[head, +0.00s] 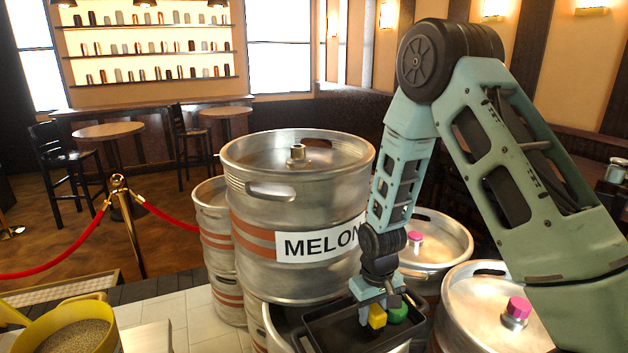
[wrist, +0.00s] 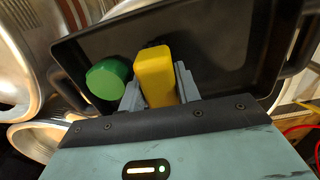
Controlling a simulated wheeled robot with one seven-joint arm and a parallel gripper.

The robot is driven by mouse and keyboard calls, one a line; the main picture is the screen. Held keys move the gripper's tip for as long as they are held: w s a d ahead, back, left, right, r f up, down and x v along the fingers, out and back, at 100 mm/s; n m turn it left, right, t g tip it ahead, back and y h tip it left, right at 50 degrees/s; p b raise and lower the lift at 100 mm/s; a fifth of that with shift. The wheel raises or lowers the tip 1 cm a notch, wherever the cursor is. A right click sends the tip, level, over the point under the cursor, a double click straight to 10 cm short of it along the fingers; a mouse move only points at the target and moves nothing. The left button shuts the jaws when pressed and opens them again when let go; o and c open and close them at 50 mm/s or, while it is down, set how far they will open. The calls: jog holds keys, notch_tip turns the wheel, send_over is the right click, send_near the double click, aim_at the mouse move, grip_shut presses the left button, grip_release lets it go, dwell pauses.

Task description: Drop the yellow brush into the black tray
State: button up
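The yellow brush (head: 377,317) is between the fingers of my gripper (head: 376,302), which points down over the black tray (head: 330,334). In the wrist view the brush (wrist: 154,76) shows as a yellow block with a finger against each side, and my gripper (wrist: 158,92) is shut on it. The black tray (wrist: 222,45) lies behind it with its raised rim around it. The brush is over the tray's area; I cannot tell whether it touches the tray floor. The brush's far end is mostly hidden.
A green round object (wrist: 107,78) is beside the left finger, also visible in the head view (head: 398,312). A steel keg labelled MELON (head: 295,215) stands just behind the tray. Kegs with pink caps (head: 518,307) stand at right. A yellow bucket of grain (head: 72,338) is front left.

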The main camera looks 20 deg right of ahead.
jog(key=o, duration=0.4)
notch_tip(320, 180, up, 17)
jog(key=shift+r, duration=0.2)
dwell(0.6)
jog(key=s+a+r+n, duration=0.2)
jog(key=s+a, duration=0.2)
jog(key=a, duration=0.3)
jog(key=s+a+r+n, duration=0.1)
jog(key=s+a+n, duration=0.1)
jog(key=s+a, duration=0.35)
jog(key=s+a+n, duration=0.1)
jog(key=s+a, duration=0.2)
jog(key=s, duration=0.1)
jog(key=s+a+r+n, duration=0.1)
jog(key=s+a, duration=0.2)
jog(key=s, duration=0.1)
jog(key=s+a+n, duration=0.1)
jog(key=s+a, duration=0.2)
jog(key=shift+s+a+r+n+y+p, duration=0.1)
jog(key=shift+s+r+n+y+p, duration=0.2)
jog(key=shift+s+r+n, duration=0.1)
